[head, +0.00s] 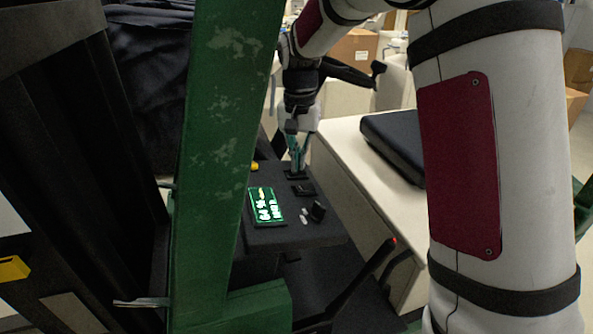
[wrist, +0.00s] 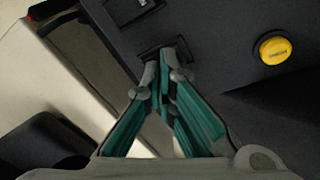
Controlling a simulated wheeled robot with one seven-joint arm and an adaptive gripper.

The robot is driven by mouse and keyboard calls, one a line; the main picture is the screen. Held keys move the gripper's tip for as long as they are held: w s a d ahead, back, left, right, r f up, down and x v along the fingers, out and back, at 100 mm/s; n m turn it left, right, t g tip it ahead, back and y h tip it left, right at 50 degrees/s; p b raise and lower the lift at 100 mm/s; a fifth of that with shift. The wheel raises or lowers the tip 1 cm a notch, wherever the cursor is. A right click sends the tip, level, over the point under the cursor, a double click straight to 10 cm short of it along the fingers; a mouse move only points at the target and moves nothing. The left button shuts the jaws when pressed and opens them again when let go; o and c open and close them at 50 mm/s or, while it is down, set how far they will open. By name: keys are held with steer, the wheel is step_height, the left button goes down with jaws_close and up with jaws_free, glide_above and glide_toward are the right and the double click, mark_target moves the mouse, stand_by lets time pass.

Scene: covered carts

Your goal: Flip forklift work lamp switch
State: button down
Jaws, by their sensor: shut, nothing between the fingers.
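The forklift's dark control panel (head: 285,236) stands beyond the green post in the head view. My gripper (head: 297,168) points down at its far end, fingers together and empty. In the wrist view the fingertips (wrist: 166,54) are at a small black rectangular switch (wrist: 150,50), partly covering it. I cannot tell whether they touch it or which way it is tipped. A second black switch (wrist: 130,10) lies nearby, and also shows in the head view (head: 303,190). No label readable here tells which is the work lamp switch.
A yellow round button (wrist: 272,48) sits on the panel. A lit green display (head: 265,205) and a small black upright part (head: 318,210) are nearer. The green post (head: 222,130) stands close in front. A black seat pad (head: 393,145) lies on the pale body at right.

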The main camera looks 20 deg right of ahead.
mark_target(299, 171)
steer(key=shift+f, duration=0.45)
stand_by(0.3)
steer(key=shift+r, duration=3.5)
steer(key=shift+s+r, duration=0.1)
steer(key=s+r+n+t+b, duration=0.1)
steer(key=s+r+n+t, duration=0.15)
steer(key=s, duration=0.75)
steer(key=s+r+n+t+b, duration=0.15)
steer(key=s+r, duration=0.25)
steer(key=s, duration=0.6)
steer(key=s+f+n+t, duration=0.1)
steer(key=s+f+n, duration=0.1)
steer(key=s, duration=0.4)
steer(key=shift+s+f+t, duration=0.25)
steer(key=shift+f+t, duration=0.05)
steer(key=shift+f, duration=0.3)
